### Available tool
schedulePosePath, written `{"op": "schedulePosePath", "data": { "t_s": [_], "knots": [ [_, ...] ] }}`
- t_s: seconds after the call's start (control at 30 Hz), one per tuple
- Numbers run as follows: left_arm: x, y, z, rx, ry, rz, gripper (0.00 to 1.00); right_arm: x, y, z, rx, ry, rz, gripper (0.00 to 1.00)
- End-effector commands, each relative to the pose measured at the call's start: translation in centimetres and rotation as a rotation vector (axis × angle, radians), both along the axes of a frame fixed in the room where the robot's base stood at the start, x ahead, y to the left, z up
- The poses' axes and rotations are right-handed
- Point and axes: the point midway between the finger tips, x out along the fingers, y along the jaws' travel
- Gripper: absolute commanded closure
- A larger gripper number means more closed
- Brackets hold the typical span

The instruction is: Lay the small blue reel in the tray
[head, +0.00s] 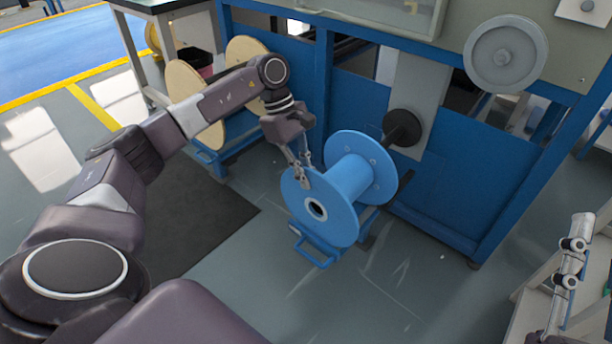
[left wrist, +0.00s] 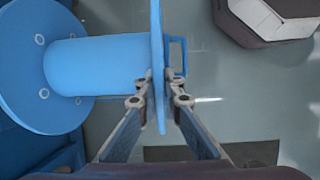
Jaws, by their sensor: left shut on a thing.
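A blue reel (head: 348,180) with two round flanges and a hollow hub stands with its axis roughly level, at the centre of the head view. It also shows in the left wrist view (left wrist: 95,65). My left gripper (head: 303,172) is shut on the rim of the reel's near flange, from above. In the left wrist view, the flange edge lies between the fingertips (left wrist: 160,78). A blue stand (head: 318,250) with a handle shows under the reel; I cannot tell whether they touch. I make out no clear tray.
A blue machine frame (head: 440,190) with a dark spindle (head: 402,128) and a grey wheel (head: 505,55) stands behind the reel. The front floor is clear.

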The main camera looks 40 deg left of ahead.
Motion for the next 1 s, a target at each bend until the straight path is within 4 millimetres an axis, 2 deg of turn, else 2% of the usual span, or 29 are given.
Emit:
{"op": "schedulePosePath", "data": {
  "t_s": [0.4, 0.43, 0.6, 0.87, 1.0],
  "knots": [
    [-0.1, 0.0, -0.5, 0.002, 0.003, 0.0, 1.0, -0.3, 0.0, 0.3, 0.006, -0.018, 0.002, 0.73],
    [-0.1, 0.0, -0.6, 0.002, 0.004, -0.001, 0.9, -0.3, 0.0, 0.3, 0.006, -0.018, 0.002, 0.73],
    [-0.1, 0.0, -0.5, 0.001, 0.003, 0.0, 0.73, -0.2, 0.0, 0.3, 0.006, -0.018, 0.002, 0.73],
    [-0.1, 0.1, -0.5, 0.003, 0.006, 0.001, 0.73, -0.2, 0.0, 0.4, 0.006, -0.019, 0.003, 0.73],
    [0.0, 0.5, 0.6, 0.003, 0.002, 0.001, 0.73, -0.2, 0.0, 0.3, 0.006, -0.017, 0.003, 0.73]
  ]
}}
